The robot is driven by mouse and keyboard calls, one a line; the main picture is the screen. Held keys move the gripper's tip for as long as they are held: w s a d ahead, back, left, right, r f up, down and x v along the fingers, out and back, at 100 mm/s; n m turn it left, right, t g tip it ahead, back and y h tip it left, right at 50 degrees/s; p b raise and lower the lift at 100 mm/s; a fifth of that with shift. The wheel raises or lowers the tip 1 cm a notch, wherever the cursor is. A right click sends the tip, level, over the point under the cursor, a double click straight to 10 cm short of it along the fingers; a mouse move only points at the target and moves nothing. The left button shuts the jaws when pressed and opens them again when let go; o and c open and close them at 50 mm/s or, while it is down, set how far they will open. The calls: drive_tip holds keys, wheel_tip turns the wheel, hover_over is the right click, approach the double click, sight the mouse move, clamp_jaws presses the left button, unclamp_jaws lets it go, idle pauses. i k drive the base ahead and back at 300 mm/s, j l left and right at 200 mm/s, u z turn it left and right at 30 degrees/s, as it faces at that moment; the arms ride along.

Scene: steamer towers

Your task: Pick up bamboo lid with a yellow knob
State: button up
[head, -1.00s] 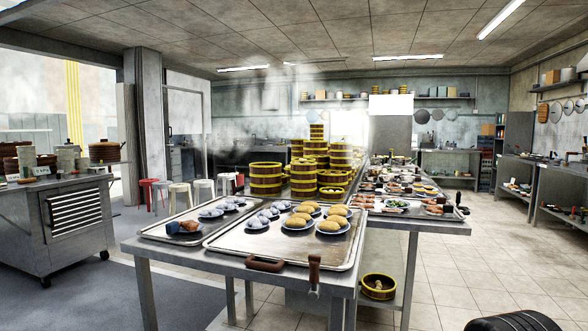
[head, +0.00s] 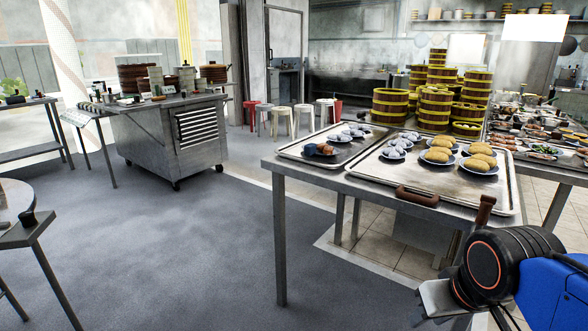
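I cannot make out a bamboo lid with a yellow knob. Bamboo steamers with yellow bands (head: 390,105) stand in stacks at the far end of the steel table. An open low steamer (head: 466,129) stands by them. Brown lidded steamers (head: 213,73) stand on a steel cart at the left; their knobs look dark, not yellow. Part of my arm, blue and black with an orange ring, fills the lower right corner.
The steel table (head: 275,173) holds trays with plates of buns and a brown-handled tray (head: 500,205). Stools (head: 280,122) stand behind. The cart (head: 170,140) and a side table (head: 38,228) are at the left. The grey floor between is clear.

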sight(414, 96)
drive_tip(key=i+j+u, duration=0.35)
drive_tip(key=u, duration=0.15)
drive_tip(key=i+j+u, duration=0.55)
drive_tip(key=i+u, duration=0.4)
drive_tip(key=i+z, duration=0.35)
drive_tip(key=i, duration=0.3)
drive_tip(key=i+j+z, duration=0.35)
drive_tip(key=i, duration=0.3)
drive_tip(key=i+l+z, duration=0.2)
drive_tip(key=i+z, duration=0.25)
drive_tip(key=i, duration=0.2)
drive_tip(key=i+z, duration=0.45)
drive_tip(key=i, duration=0.2)
drive_tip(key=i+j+z, duration=0.3)
drive_tip(key=i+z, duration=0.15)
drive_tip(key=i, duration=0.15)
drive_tip(key=i+z, duration=0.3)
drive_tip(key=z, duration=0.15)
drive_tip(key=i+j+z, duration=0.15)
drive_tip(key=i+z, duration=0.25)
drive_tip(key=i+j+z, duration=0.2)
drive_tip(key=z, duration=0.25)
drive_tip(key=i+j+z, duration=0.25)
drive_tip(key=z, duration=0.2)
drive_tip(key=i+j, duration=0.1)
drive_tip(key=j, duration=0.4)
drive_tip(key=i+j, duration=0.1)
drive_tip(key=j, duration=0.35)
drive_tip(key=i+j+z, duration=0.1)
drive_tip(key=j, duration=0.4)
